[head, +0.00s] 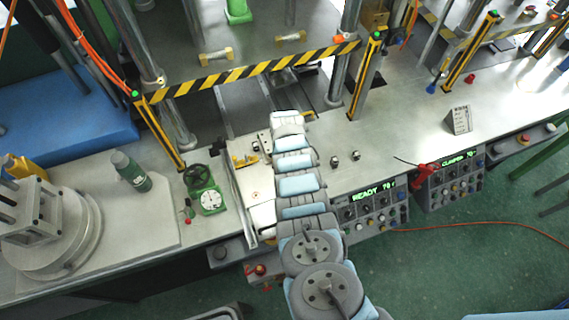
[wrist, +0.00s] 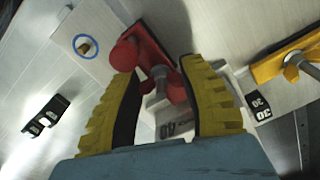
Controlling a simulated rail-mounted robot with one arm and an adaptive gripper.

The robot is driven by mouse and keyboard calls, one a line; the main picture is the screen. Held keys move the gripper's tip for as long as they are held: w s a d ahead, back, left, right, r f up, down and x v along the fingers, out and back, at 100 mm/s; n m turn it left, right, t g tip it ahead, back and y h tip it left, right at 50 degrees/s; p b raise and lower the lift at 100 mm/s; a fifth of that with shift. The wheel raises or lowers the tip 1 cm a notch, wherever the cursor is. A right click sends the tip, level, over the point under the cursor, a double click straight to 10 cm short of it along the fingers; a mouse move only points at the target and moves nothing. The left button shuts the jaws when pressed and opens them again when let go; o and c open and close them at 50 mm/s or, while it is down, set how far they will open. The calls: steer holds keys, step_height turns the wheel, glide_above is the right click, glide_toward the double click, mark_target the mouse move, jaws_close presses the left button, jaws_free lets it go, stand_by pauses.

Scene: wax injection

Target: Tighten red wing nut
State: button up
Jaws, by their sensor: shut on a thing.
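The red wing nut (wrist: 172,84) shows in the wrist view on a grey threaded stud, with a red plate and a round red knob (wrist: 124,56) by it. My gripper (wrist: 160,72) has its two ribbed yellow fingers on either side of the wing nut, shut on it. The exact contact is partly hidden by the fingers. In the head view my arm reaches over the bench to the press, and its links hide the gripper and the red wing nut.
A yellow clamp piece with a stud (wrist: 292,68) is at the right in the wrist view, beside a label marked 30 (wrist: 262,107). In the head view, a striped bar (head: 255,71) crosses above the work area.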

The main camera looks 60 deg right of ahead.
steer(key=shift+m, duration=0.5)
steer(key=o, duration=1.2)
steer(key=shift+r, duration=0.15)
step_height(320, 180, up, 12)
stand_by(0.5)
